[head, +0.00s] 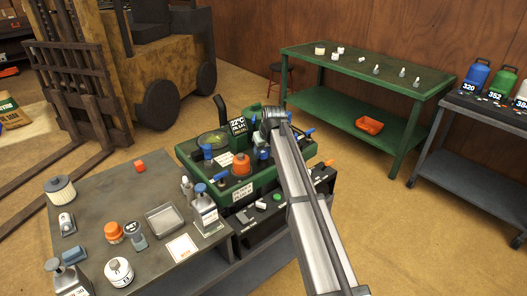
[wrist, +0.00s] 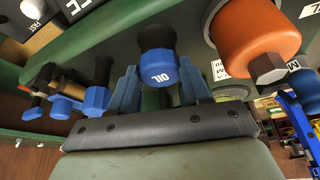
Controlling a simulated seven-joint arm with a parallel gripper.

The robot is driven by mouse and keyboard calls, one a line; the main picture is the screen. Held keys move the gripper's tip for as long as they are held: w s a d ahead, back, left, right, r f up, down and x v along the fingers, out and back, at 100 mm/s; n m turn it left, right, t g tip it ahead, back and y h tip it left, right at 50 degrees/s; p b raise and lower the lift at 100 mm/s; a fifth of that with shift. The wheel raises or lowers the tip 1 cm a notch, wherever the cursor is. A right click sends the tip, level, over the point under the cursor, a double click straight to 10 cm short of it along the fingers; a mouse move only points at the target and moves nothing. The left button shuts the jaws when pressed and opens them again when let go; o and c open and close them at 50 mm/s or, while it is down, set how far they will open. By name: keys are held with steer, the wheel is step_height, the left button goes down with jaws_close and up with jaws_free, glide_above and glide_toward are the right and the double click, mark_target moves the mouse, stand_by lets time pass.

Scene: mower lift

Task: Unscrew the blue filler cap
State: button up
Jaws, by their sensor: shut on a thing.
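In the wrist view, a blue cap (wrist: 158,72) with "OIL" in white on its face sits on a dark neck against the green machine. My gripper (wrist: 160,88) has its blue-grey fingers on both sides of this cap, shut on it. In the head view, the green machine (head: 190,155) stands behind the grey table, and my arm reaches over its right part. The fingertips are hidden there behind my wrist, and I cannot tell for sure which blue part is the held cap.
An orange cap (wrist: 255,35) is close beside the held cap, with several blue-handled fittings (wrist: 97,99) on the other side. The grey table (head: 90,180) holds bottles and a tray (head: 165,219). A green bench (head: 365,62) and a forklift (head: 130,60) stand behind.

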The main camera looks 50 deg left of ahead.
steer(key=o, duration=1)
steer(key=shift+o, duration=0.2)
steer(key=shift+r, duration=0.15)
steer(key=a+r+v, duration=0.1)
steer(key=a+v, duration=0.1)
steer(key=v, duration=1.2)
steer(key=w+a+r+v, duration=0.1)
steer(key=a+v, duration=0.2)
steer(key=v, duration=1.1)
steer(key=shift+w+a+r, duration=0.2)
steer(key=shift+w+r, duration=0.05)
steer(key=shift+r, duration=0.15)
stand_by(0.4)
steer(key=w+d, duration=1)
steer(key=d, duration=0.3)
steer(key=shift+w+d, duration=0.2)
steer(key=shift+d, duration=0.1)
stand_by(0.9)
stand_by(0.5)
